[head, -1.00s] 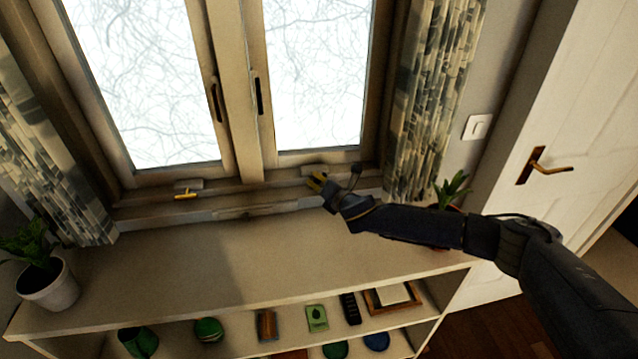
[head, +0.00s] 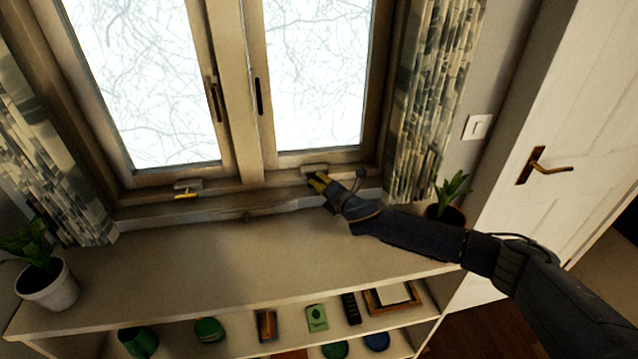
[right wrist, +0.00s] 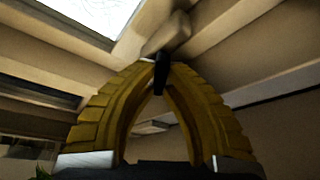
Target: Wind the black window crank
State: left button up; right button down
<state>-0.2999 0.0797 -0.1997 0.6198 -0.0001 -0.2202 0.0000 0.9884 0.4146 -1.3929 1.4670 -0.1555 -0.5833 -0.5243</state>
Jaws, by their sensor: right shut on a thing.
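The black window crank (right wrist: 161,75) shows in the right wrist view as a short dark handle below its pale housing (right wrist: 167,36). In the head view the housing (head: 314,169) sits on the sill under the right window pane. My right gripper (head: 318,182) is at this housing, and its yellow fingers (right wrist: 158,72) are closed around the black handle at their tips. In the head view the fingers and arm hide most of the handle. A second crank with a yellow handle (head: 186,195) is on the sill under the left pane. My left gripper is not in view.
A shelf unit (head: 230,270) stands below the window, its top mostly clear. A potted plant (head: 47,285) is at its left end, another (head: 447,203) at the right behind my arm. Curtains (head: 437,90) hang at both sides. A white door (head: 560,110) is at the right.

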jog(key=m, duration=0.2)
jog(key=m+y, duration=0.1)
jog(key=m, duration=0.1)
jog(key=shift+f+t+y, duration=0.1)
jog(key=shift+t+y, duration=0.2)
jog(key=shift+t, duration=0.1)
dwell(0.5)
